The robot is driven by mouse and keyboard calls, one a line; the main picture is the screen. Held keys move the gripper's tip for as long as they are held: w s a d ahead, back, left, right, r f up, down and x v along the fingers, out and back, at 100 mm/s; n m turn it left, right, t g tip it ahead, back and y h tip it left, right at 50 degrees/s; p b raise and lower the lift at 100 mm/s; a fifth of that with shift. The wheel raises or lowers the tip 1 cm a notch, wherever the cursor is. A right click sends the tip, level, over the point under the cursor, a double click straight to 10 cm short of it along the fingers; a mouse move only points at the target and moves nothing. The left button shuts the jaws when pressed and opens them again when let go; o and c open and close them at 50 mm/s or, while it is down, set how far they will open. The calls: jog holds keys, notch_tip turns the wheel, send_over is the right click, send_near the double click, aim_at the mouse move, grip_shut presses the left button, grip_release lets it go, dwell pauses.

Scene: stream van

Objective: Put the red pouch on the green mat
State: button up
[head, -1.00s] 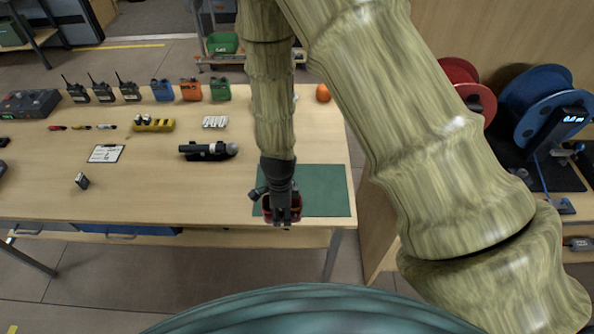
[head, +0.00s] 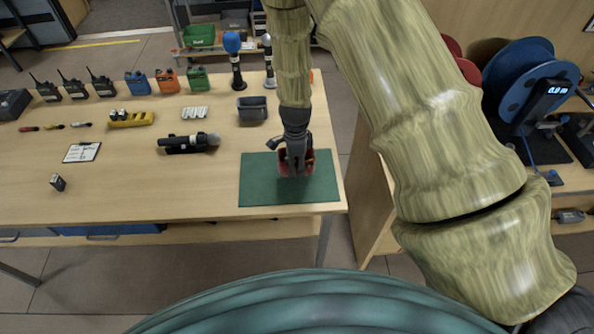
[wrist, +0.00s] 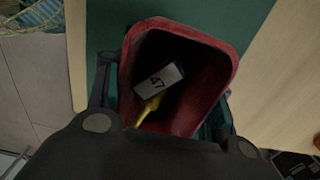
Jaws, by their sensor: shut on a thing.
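The red pouch (head: 310,160) is held in my gripper (head: 294,172) over the green mat (head: 260,190). The green mat also shows behind the pouch in the wrist view (wrist: 110,20). I cannot tell whether the pouch's underside touches the mat.
A dark grey bin (head: 252,108) and two microphones (head: 235,62) stand behind the mat. Radios and coloured packs line the back left. The table's front and right edges are close to the mat.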

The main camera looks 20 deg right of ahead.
aim_at(297, 168)
jog(key=shift+w+d+f, duration=0.1)
jog(key=shift+w+d, duration=0.1)
jog(key=shift+d, duration=0.1)
notch_tip(297, 168, down, 4)
jog(key=b, duration=0.3)
jog(key=shift+r, duration=0.35)
jog(key=o, duration=1)
jog(key=shift+o, duration=0.2)
notch_tip(297, 168, up, 12)
jog(key=b, duration=0.3)
